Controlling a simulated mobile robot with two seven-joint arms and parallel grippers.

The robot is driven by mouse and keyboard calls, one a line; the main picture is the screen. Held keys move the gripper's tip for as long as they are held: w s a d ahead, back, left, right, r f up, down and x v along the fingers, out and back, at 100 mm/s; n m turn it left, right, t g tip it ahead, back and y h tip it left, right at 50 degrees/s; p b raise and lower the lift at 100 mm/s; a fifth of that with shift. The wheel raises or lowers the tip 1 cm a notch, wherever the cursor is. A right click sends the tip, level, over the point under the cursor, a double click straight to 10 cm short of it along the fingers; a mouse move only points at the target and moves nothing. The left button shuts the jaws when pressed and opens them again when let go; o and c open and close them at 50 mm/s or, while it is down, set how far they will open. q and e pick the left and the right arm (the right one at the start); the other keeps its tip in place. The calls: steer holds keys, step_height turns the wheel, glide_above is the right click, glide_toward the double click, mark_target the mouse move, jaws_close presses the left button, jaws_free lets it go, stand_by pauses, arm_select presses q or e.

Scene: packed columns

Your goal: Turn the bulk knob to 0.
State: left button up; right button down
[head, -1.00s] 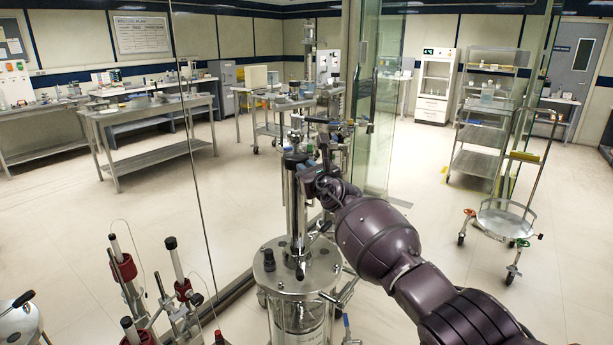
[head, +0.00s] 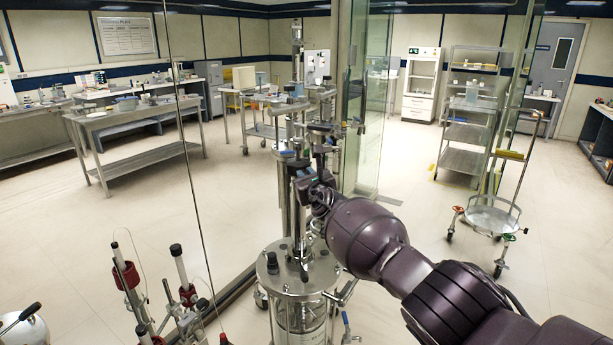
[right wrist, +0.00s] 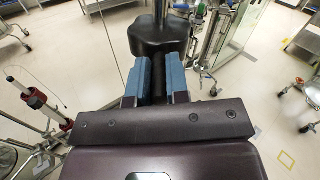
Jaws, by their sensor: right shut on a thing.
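My right gripper (head: 301,178) is at the upright steel column in the middle of the head view. In the right wrist view its two blue-padded fingers (right wrist: 157,64) are shut on the narrow dark grip of a black knob (right wrist: 160,36). The wide black body of the knob sits just beyond the fingertips. I cannot read any scale or mark on it. In the head view the knob is mostly hidden behind the gripper and hard to make out. My left gripper is not in view.
The column stands on a round steel lid (head: 298,272) with fittings. Red-clamped columns (head: 128,275) stand at the lower left. A glass panel edge (head: 372,120) rises behind the column. A round-based cart (head: 492,218) is at right; open floor surrounds it.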

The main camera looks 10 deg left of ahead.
steer(key=c, duration=1.1)
jaws_free()
